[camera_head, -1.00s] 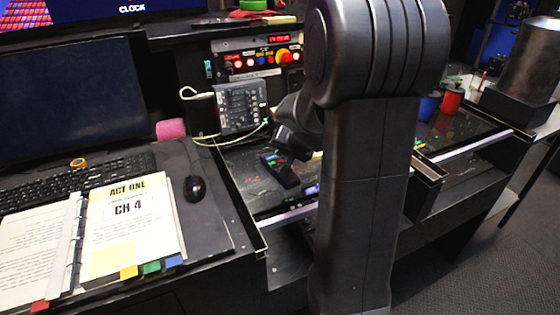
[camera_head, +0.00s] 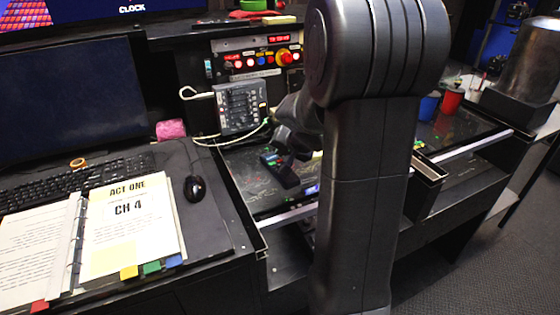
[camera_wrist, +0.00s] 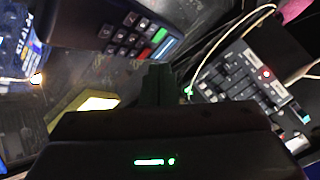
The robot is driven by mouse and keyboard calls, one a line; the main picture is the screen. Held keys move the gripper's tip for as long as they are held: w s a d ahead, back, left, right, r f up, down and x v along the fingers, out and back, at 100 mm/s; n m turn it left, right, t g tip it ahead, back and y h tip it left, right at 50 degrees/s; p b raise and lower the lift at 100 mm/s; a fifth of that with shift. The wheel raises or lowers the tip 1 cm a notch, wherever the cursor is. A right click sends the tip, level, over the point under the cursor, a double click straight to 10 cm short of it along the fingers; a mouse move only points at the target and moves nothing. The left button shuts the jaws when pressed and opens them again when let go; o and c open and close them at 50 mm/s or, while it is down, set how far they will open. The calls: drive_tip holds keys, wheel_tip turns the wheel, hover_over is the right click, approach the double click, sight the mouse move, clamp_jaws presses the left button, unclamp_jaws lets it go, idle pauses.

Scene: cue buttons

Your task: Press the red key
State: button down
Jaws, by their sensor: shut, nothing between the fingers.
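A dark keypad (camera_wrist: 125,38) with several grey keys and a few coloured ones lies on the desk at the top middle of the wrist view. Its red key (camera_wrist: 145,54) is small, near a green key (camera_wrist: 158,36). In the head view the keypad (camera_head: 279,168) is a small dark bar on the glossy desk top, left of my arm. My gripper (camera_wrist: 158,85) is shut and empty, its dark fingers pointing toward the keypad's edge, apart from the red key in the picture. In the head view my gripper (camera_head: 298,145) is dark and partly hidden by my arm.
A grey control box (camera_head: 240,108) with a cable stands behind the keypad. A panel (camera_head: 259,60) with lit buttons is at the back. A mouse (camera_head: 195,188), keyboard (camera_head: 60,180) and open binder (camera_head: 130,230) lie on the left. Red and blue cups stand right of my arm.

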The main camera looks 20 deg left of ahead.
drive_tip(key=shift+f, duration=0.15)
drive_tip(key=shift+f+b, duration=0.3)
drive_tip(key=shift+b, duration=0.25)
drive_tip(key=shift+f, duration=0.25)
idle(0.4)
drive_tip(key=shift+r, duration=0.7)
wheel_tip(320, 180, up, 5)
drive_tip(key=p, duration=0.4)
drive_tip(key=shift+r, duration=0.1)
drive_tip(key=shift+d, duration=0.15)
idle(0.7)
